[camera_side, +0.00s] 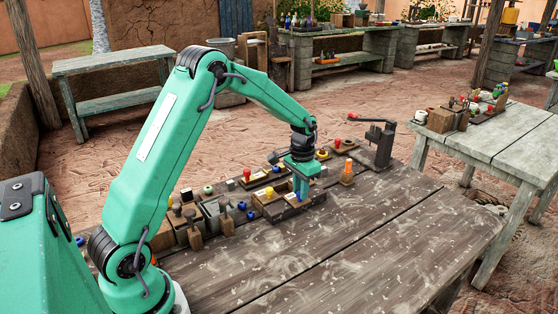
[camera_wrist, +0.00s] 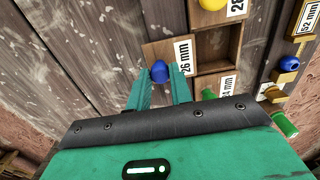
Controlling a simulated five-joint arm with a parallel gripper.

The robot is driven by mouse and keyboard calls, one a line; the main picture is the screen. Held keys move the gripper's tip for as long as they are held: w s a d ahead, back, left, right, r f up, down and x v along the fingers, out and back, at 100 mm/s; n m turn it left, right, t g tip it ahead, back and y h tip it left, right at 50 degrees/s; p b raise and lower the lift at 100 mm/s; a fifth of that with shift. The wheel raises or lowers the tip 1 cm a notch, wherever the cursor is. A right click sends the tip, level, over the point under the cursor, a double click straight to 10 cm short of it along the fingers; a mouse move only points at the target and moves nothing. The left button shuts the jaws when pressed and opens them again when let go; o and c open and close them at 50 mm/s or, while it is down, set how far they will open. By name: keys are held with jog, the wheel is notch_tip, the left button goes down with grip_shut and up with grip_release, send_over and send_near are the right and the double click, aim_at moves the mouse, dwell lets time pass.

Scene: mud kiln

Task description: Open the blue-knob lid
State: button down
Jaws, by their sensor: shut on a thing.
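The blue knob (camera_wrist: 160,70) sits on a small wooden lid (camera_wrist: 158,50) beside a "26 mm" label (camera_wrist: 184,57) in the wrist view. My gripper (camera_wrist: 163,76) has one green finger on each side of the knob and is shut on it. In the side view my gripper (camera_side: 301,194) points down at the wooden box (camera_side: 290,210) near the table's back edge; its fingers hide most of the knob there. I cannot tell whether the lid is raised.
A yellow-knob lid (camera_wrist: 211,4) is close by in the wrist view; green knobs (camera_wrist: 285,124) and another blue knob (camera_wrist: 289,64) lie right. In the side view a red knob (camera_side: 247,174), an orange-topped piece (camera_side: 348,167) and a dark clamp (camera_side: 380,145) stand near. The table front (camera_side: 330,255) is clear.

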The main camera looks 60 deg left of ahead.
jog(key=c, duration=1.3)
grip_release()
jog(key=shift+o, duration=0.2)
jog(key=shift+r, duration=3.9)
jog(key=shift+r, duration=0.1)
